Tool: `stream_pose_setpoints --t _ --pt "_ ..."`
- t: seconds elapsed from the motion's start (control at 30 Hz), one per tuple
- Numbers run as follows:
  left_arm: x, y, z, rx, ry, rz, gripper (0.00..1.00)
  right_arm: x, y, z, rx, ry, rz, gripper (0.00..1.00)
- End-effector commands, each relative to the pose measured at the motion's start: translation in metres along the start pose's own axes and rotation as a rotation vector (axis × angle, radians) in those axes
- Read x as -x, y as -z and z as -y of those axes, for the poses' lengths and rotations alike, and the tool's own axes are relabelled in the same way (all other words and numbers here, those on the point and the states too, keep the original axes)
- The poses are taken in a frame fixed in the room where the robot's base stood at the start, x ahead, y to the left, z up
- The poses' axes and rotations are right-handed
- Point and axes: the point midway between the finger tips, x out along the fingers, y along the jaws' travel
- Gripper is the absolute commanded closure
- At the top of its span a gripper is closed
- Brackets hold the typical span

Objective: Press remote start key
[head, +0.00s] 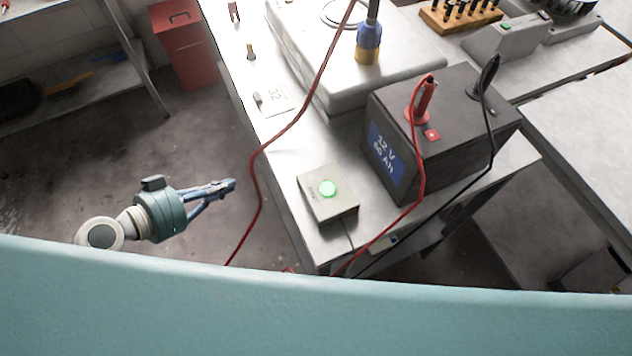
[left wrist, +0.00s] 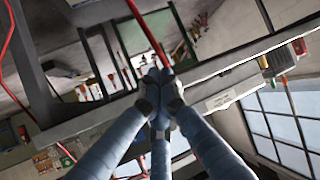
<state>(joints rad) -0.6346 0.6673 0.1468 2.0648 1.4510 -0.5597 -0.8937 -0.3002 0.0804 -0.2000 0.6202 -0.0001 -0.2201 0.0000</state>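A small beige box (head: 335,207) with a glowing round green button (head: 327,188) lies near the front of the metal bench. It is likely the remote start key; its printed label is too small to read. My left gripper (head: 232,185) is to the left of the box, off the bench edge and apart from the button. Its fingers meet at the tips, which also show in the left wrist view (left wrist: 160,88), and I see nothing held. The button cannot be made out in the left wrist view. My right gripper is not in view.
A black 12 V battery (head: 440,135) with red and black clamps stands right of the box. A red cable (head: 256,175) hangs over the bench edge, close to my left fingertips. A red bin (head: 185,45) stands behind on the floor.

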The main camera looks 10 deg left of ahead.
Motion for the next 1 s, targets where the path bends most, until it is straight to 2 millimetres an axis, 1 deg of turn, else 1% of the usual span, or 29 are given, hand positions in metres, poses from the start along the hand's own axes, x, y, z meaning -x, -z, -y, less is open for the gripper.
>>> stream_pose_setpoints --t 0.03,0.07,0.1,0.2,0.3,0.4,0.5,0.57,0.87,1.0 --pt "0.005 0.026 -0.022 -0.043 -0.059 -0.041 1.00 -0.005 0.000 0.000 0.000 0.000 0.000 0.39" --pt "0.009 0.040 -0.035 -0.064 -0.092 -0.064 1.00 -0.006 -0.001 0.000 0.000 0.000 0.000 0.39" --pt "0.014 0.057 -0.052 -0.091 -0.134 -0.093 1.00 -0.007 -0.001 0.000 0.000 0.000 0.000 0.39" --pt "0.029 0.092 -0.091 -0.149 -0.229 -0.155 1.00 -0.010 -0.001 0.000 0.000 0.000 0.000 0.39" --pt "0.042 0.115 -0.121 -0.190 -0.302 -0.199 1.00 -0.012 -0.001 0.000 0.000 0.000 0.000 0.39" --pt "0.051 0.129 -0.141 -0.215 -0.348 -0.227 1.00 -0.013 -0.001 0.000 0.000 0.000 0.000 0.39" --pt "0.056 0.135 -0.151 -0.226 -0.371 -0.240 1.00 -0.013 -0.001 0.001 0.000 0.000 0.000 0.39" --pt "0.057 0.136 -0.153 -0.229 -0.377 -0.243 1.00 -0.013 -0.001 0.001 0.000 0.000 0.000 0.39" --pt "0.057 0.137 -0.153 -0.228 -0.375 -0.244 1.00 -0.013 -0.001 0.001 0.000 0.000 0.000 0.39" --pt "0.053 0.139 -0.154 -0.226 -0.375 -0.244 1.00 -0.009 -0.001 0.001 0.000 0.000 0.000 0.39"
